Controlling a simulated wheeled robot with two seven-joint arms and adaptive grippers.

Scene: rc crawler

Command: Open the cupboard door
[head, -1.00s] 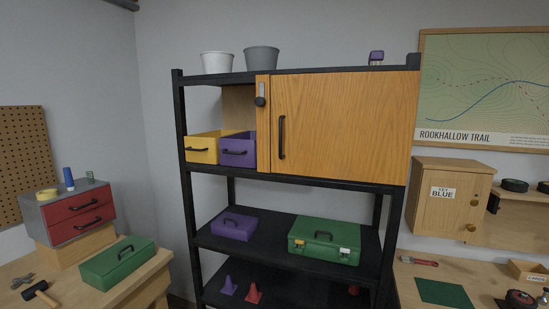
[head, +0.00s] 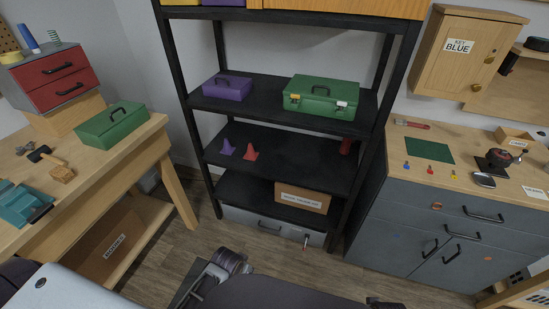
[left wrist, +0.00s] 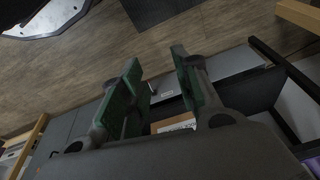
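The wooden cupboard on the tall black shelf unit is almost wholly out of the head view. Only the bottom edge of its orange wood front (head: 345,7) shows at the top; its handle and latch are out of view. A smaller wooden wall cupboard (head: 452,62) labelled "KEY BLUE" hangs at the right, its door shut. My left gripper (left wrist: 157,68) shows in the left wrist view with its green-padded fingers apart and nothing between them. It is low, over the floor before the shelf unit, far from the wooden front. I cannot make out my right gripper.
The black shelf (head: 270,97) holds a purple box (head: 228,88) and a green toolbox (head: 321,97). A wooden workbench (head: 140,150) stands left, a grey cabinet (head: 400,235) right. The floor (head: 270,250) before the shelf is clear.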

